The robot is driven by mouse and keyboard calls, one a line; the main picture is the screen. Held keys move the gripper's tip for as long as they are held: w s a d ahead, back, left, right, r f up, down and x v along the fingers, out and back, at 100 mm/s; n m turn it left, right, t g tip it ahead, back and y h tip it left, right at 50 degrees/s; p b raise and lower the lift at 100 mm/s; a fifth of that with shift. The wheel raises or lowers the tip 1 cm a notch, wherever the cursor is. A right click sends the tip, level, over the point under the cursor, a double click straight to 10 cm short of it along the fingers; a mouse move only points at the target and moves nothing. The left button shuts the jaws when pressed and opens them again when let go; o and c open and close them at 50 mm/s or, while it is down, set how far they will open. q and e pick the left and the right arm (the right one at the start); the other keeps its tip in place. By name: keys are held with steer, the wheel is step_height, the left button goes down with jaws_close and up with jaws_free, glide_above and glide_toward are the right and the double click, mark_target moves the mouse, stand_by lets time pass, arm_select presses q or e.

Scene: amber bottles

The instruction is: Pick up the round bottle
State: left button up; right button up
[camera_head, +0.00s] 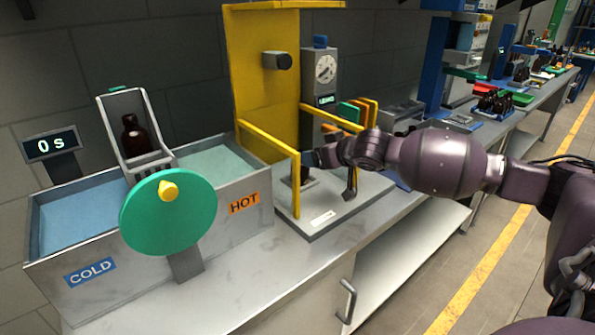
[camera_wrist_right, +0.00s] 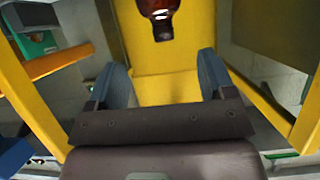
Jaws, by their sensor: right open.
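An amber bottle (camera_wrist_right: 160,12) shows at the top of the right wrist view, cut off by the frame edge, in front of a yellow panel. My right gripper (camera_wrist_right: 163,78) is open, its two blue-grey fingers apart with nothing between them. The bottle is beyond the fingertips. In the head view my right gripper (camera_head: 308,160) reaches in from the right between the yellow guards, and a small dark shape (camera_head: 303,175) shows beside it, mostly hidden. Another dark amber bottle (camera_head: 134,137) stands in a tilted grey holder at the left. I cannot tell which bottle is round.
The yellow frame (camera_head: 262,85) with its side bars surrounds my right gripper closely. A gauge unit (camera_head: 325,75) stands behind. To the left are a cold and hot bath (camera_head: 245,183) and a green dial (camera_head: 150,225). Bottles stand farther along the bench.

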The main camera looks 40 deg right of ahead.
steer(key=b+x, duration=0.1)
steer(key=x, duration=0.2)
steer(key=b+x, duration=0.1)
steer(key=x, duration=0.3)
steer(key=shift+a+f, duration=0.15)
steer(key=shift+a, duration=0.1)
steer(key=shift+w+f, duration=0.15)
steer(key=shift+w, duration=0.5)
arm_select(q)
steer(key=shift+w+d+f, duration=0.3)
steer(key=shift+w+f, duration=0.2)
steer(key=shift+w, duration=0.3)
steer(key=shift+s+a+f, duration=0.15)
steer(key=shift+s, duration=0.25)
arm_select(e)
steer(key=c, duration=1)
